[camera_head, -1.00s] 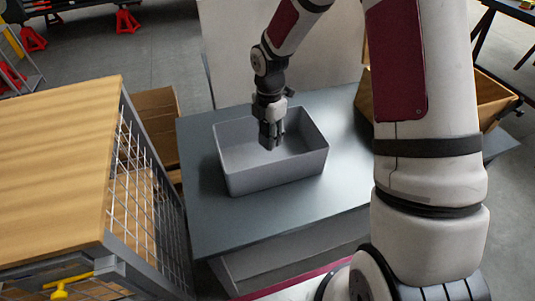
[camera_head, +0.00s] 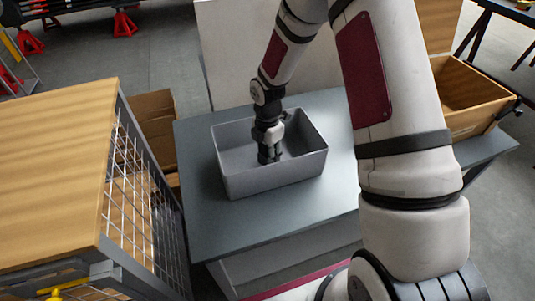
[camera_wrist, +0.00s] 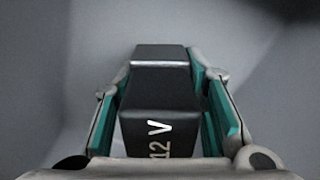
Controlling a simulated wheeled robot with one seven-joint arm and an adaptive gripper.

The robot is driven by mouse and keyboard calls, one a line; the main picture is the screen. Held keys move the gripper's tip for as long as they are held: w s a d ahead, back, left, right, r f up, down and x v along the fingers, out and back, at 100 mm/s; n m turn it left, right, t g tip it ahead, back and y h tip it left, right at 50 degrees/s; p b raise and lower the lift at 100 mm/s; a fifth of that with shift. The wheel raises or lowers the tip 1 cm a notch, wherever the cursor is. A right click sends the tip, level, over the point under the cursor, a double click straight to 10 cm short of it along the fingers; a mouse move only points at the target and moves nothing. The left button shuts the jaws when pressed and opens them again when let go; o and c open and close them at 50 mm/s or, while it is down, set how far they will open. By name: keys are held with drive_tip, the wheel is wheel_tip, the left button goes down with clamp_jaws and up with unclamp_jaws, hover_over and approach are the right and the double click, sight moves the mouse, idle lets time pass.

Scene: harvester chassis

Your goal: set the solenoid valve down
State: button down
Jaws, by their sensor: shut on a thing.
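My gripper (camera_head: 268,155) reaches down inside the grey bin (camera_head: 275,180) on the table in the head view. In the wrist view my gripper (camera_wrist: 165,100) is shut on the solenoid valve (camera_wrist: 160,95), a black block marked "12 V" between the teal finger pads. The valve cannot be made out in the head view. A plain grey surface fills the background of the wrist view. I cannot tell whether the valve touches the bin floor.
The bin stands on a grey-topped table (camera_head: 220,225) with bare surface around it. A wooden-topped wire cage (camera_head: 55,170) stands at the left. An open wooden box (camera_head: 470,95) is at the right. A pale panel (camera_head: 235,50) rises behind the table.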

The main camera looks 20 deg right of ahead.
drive_tip(key=c, duration=1)
unclamp_jaws()
drive_tip(key=shift+f, duration=0.15)
wheel_tip(320, 180, up, 13)
drive_tip(key=shift+f+p, duration=0.15)
drive_tip(key=shift+p, duration=0.5)
drive_tip(key=s+d+r+m+t+h, duration=0.1)
drive_tip(key=s+d+r+m, duration=0.1)
drive_tip(key=s+r+m, duration=1.05)
drive_tip(key=s+a+r+m, duration=0.1)
drive_tip(key=s+r+m, duration=0.3)
drive_tip(key=s, duration=0.6)
drive_tip(key=s+r+m+t+y, duration=0.1)
drive_tip(key=s+r+m, duration=0.3)
drive_tip(key=s, duration=0.6)
drive_tip(key=shift+a+m+t, duration=0.3)
drive_tip(key=shift+a+m, duration=0.1)
drive_tip(key=shift+m, duration=0.55)
drive_tip(key=shift+r, duration=0.15)
